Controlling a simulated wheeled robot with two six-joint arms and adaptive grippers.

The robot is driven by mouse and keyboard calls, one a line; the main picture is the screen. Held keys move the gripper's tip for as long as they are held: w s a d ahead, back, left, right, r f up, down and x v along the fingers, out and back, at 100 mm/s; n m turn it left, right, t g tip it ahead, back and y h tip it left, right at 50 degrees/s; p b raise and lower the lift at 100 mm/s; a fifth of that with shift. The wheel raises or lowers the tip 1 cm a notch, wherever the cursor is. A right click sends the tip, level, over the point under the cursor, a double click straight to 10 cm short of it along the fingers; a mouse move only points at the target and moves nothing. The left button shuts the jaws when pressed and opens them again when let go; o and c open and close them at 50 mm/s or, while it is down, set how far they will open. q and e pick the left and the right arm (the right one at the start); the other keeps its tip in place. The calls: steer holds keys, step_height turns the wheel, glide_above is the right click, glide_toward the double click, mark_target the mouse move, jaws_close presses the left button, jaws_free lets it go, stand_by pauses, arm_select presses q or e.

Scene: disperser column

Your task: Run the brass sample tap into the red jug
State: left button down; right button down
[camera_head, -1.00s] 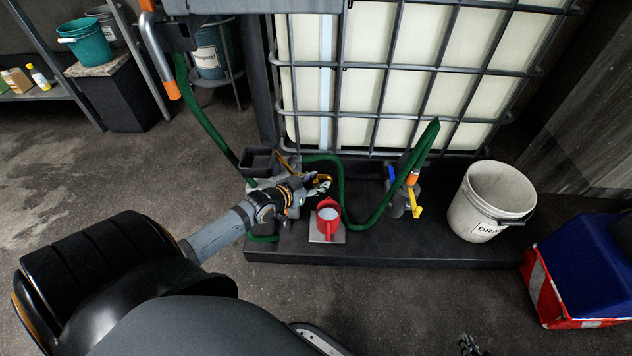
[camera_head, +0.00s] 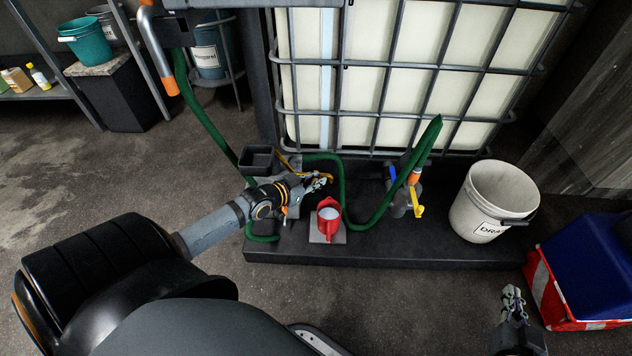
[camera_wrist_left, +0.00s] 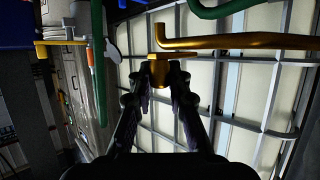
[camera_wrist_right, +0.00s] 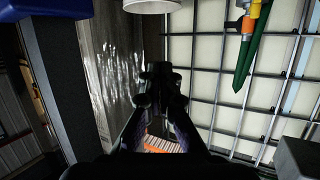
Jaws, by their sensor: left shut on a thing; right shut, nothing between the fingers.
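The red jug (camera_head: 329,229) stands upright on a small grey plate (camera_head: 315,237) on the dark platform; its inside looks pale, and I cannot tell whether that is liquid. The brass tap (camera_wrist_left: 235,42) runs across the top of the left wrist view; in the head view it is mostly hidden behind my left gripper. My left gripper (camera_wrist_left: 160,75) is shut on a brass part of the tap, apparently its handle. In the head view this gripper (camera_head: 318,182) is just behind and above the jug. My right gripper (camera_head: 513,294) is shut and empty, far to the right of the jug.
A caged white tank (camera_head: 410,75) stands behind. A green hose (camera_head: 372,222) loops right of the jug, near a yellow-handled valve (camera_head: 417,207). A white drain bucket (camera_head: 490,205) and a blue-and-red box (camera_head: 590,270) are at right. The floor in front is clear.

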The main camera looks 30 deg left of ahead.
arm_select(q)
steer(key=shift+a+b, duration=0.1)
steer(key=shift+b, duration=0.4)
steer(key=shift+m+h+b, duration=0.3)
steer(key=shift+b, duration=0.05)
steer(key=c, duration=1.3)
jaws_free()
arm_select(e)
step_height(320, 180, up, 19)
steer(key=w+t, duration=0.1)
steer(key=t, duration=0.7)
steer(key=shift+w+f+n+t+y, duration=0.2)
steer(key=shift+n+t+y, duration=0.1)
arm_select(q)
steer(key=shift+o, duration=0.2)
arm_select(e)
steer(key=shift+d, duration=0.1)
